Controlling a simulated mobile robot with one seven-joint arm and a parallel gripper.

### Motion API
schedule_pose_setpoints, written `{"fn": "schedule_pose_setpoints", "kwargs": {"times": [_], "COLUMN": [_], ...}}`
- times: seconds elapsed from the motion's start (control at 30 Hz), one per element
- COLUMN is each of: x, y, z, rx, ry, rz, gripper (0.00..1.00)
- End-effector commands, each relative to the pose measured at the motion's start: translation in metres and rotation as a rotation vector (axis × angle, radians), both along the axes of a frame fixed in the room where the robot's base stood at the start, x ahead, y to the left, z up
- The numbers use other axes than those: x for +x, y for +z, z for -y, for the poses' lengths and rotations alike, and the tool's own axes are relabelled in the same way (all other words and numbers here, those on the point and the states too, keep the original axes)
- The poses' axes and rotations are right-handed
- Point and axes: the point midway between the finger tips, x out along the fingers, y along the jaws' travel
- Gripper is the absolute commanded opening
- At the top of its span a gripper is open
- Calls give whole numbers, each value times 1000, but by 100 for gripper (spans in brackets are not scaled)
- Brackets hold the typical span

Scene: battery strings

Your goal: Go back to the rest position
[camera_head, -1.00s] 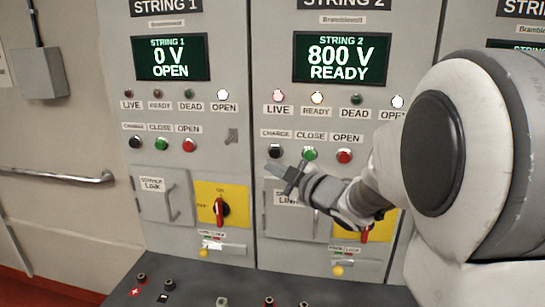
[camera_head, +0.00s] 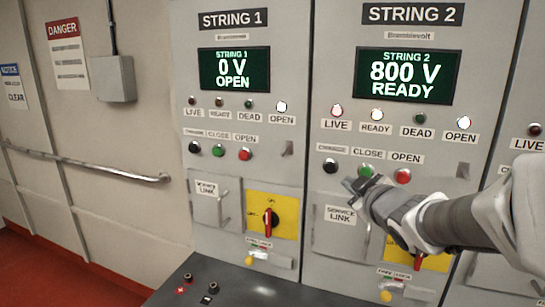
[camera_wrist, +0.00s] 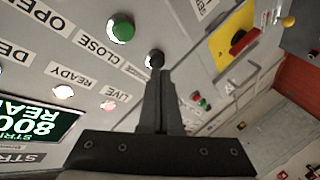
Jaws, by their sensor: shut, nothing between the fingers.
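My gripper (camera_head: 352,184) is shut and empty in front of the STRING 2 cabinet, just below its button row in the head view. Its thin fingers are together in the wrist view (camera_wrist: 156,75). Their tips appear close to the black CHARGE button (camera_wrist: 155,57); I cannot tell whether they touch it. The same black button (camera_head: 330,166) shows in the head view, left of the green CLOSE button (camera_head: 366,171) and red OPEN button (camera_head: 403,176). The STRING 2 display (camera_head: 406,75) reads 800 V READY. My arm reaches in from the right.
The STRING 1 display (camera_head: 235,69) reads 0 V OPEN. A dark ledge (camera_head: 245,289) with terminals juts out below the cabinets. A handrail (camera_head: 90,163) runs along the left wall, with open floor below. The service link door (camera_head: 340,238) is behind my gripper.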

Motion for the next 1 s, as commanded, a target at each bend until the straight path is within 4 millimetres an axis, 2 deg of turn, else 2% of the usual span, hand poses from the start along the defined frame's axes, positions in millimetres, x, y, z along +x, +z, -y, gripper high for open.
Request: {"fn": "schedule_pose_setpoints", "kwargs": {"times": [0.2,0.37,0.57,0.7,0.8,0.9,1.0], "x": [-49,-96,-164,-213,-242,-262,-273], "y": [-6,-20,-44,-61,-70,-76,-80], "z": [17,18,3,-15,-28,-37,-42], "rx": [131,241,378,460,501,524,538], "ry": [-207,-330,-443,-495,-518,-530,-537], "rz": [-167,-314,-519,-667,-756,-819,-853], "gripper": [0,0,0,0,0,0,0]}}
